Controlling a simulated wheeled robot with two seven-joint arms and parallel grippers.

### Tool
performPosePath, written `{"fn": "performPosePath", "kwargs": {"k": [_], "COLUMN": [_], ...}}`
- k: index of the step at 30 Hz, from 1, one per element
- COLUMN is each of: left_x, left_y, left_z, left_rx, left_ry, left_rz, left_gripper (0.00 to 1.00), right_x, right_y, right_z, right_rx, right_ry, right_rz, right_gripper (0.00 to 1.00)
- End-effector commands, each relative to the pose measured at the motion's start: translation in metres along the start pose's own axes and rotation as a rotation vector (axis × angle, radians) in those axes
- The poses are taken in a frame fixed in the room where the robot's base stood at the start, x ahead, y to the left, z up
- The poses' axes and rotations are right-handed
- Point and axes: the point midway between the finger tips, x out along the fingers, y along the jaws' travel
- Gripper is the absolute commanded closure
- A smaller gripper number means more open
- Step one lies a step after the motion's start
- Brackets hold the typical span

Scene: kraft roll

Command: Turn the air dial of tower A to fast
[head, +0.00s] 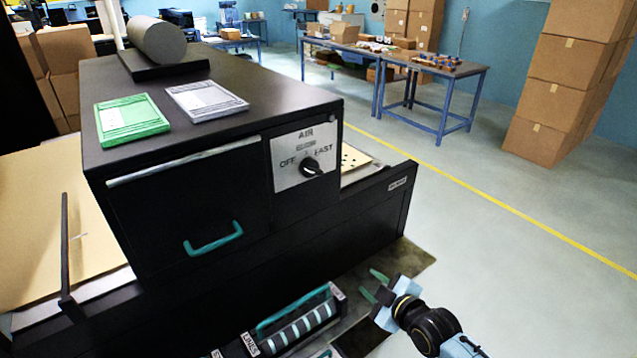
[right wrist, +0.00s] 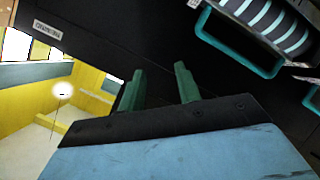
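The air dial (head: 311,168) is a black knob on a white plate (head: 292,175) on the front of the dark tower (head: 140,207). The plate reads AIR, with OFF at the left and FAST at the right. The knob's pale mark is small, and its exact setting is hard to tell. My right gripper (head: 373,285) is below and to the right of the dial, well apart from it. Its two green fingers (right wrist: 160,88) are spread with nothing between them in the right wrist view. My left gripper is not in view.
A teal handle (head: 214,240) sticks out from the tower's front. A low unit with a teal handle (head: 292,309) and striped rolls stands near my right gripper. Green (head: 131,119) and grey (head: 206,101) panels lie on top. The floor at right is clear.

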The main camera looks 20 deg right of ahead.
Motion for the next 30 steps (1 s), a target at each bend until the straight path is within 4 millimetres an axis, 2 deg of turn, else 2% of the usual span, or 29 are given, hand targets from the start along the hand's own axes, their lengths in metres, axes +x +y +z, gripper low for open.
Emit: {"fn": "performPosePath", "kwargs": {"k": [1, 3, 6, 9, 13, 17, 30], "left_x": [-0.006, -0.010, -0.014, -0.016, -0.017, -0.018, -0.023], "left_y": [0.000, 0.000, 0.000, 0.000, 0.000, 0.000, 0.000], "left_z": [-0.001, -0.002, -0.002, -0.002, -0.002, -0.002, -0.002], "left_rx": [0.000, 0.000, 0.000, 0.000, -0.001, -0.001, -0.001], "left_ry": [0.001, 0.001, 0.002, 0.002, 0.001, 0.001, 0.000], "left_rz": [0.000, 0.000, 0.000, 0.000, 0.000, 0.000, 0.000], "left_gripper": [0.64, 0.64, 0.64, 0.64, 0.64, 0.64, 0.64], "right_x": [-0.008, -0.021, -0.042, -0.058, -0.064, -0.052, 0.027], "right_y": [0.034, 0.065, 0.094, 0.110, 0.118, 0.121, 0.131], "right_z": [-0.044, -0.091, -0.143, -0.173, -0.191, -0.197, -0.230], "right_rx": [-0.067, -0.150, -0.242, -0.303, -0.335, -0.336, -0.333], "right_ry": [0.083, 0.175, 0.276, 0.336, 0.368, 0.371, 0.371], "right_rz": [0.042, 0.090, 0.145, 0.180, 0.200, 0.204, 0.202], "right_gripper": [0.66, 0.66, 0.66, 0.66, 0.66, 0.66, 0.66]}}
